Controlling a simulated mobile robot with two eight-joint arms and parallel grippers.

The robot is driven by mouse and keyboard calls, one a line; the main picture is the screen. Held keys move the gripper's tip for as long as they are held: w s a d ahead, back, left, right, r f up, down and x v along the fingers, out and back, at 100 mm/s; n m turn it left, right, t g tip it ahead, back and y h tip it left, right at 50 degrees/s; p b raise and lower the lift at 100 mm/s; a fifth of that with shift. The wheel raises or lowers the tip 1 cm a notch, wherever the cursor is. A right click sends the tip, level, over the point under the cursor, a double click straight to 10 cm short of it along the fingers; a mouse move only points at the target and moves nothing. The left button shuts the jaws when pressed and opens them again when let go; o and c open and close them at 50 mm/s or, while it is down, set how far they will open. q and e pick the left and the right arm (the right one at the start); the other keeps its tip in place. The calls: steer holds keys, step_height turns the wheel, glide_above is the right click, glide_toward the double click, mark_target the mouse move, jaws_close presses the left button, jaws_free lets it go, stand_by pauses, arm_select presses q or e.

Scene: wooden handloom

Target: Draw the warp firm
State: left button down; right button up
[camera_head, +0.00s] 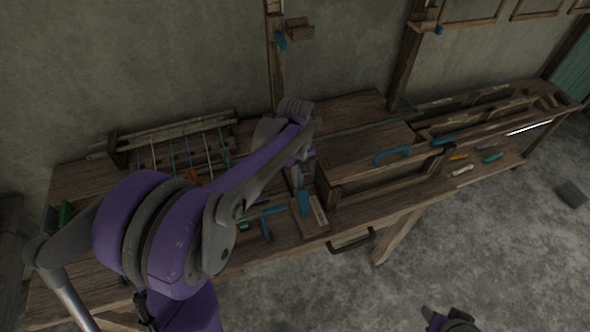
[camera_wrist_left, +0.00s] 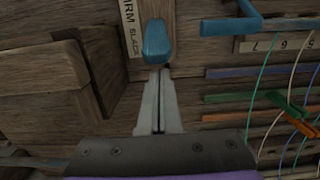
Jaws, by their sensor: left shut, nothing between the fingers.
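The warp is several coloured threads on a wooden frame (camera_head: 185,134) at the left of the bench; some threads (camera_wrist_left: 262,85) show at the right of the left wrist view. A blue lever handle (camera_wrist_left: 156,38) stands beside a label plate (camera_wrist_left: 130,24) that reads FIRM and SLACK. In the head view the blue handle (camera_head: 303,202) and label plate (camera_head: 319,211) are near the bench's front. My left gripper (camera_wrist_left: 159,74) is shut and empty, its tips just below the handle in the wrist picture; whether they touch it I cannot tell. Part of my right arm's end shows at the head view's bottom edge.
A wooden box (camera_head: 365,152) with a blue handle (camera_head: 391,153) stands right of the lever. Another blue handle (camera_head: 268,218) lies left of it. Small coloured tools (camera_head: 492,157) lie at the bench's right end. The floor (camera_head: 480,240) in front is mostly clear.

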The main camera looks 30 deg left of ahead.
arm_select(q)
steer(key=shift+s+d, duration=0.2)
steer(key=shift+r, duration=0.1)
steer(key=shift+s+d+r+y, duration=0.15)
steer(key=shift+s+d+y, duration=0.05)
steer(key=shift+y, duration=0.1)
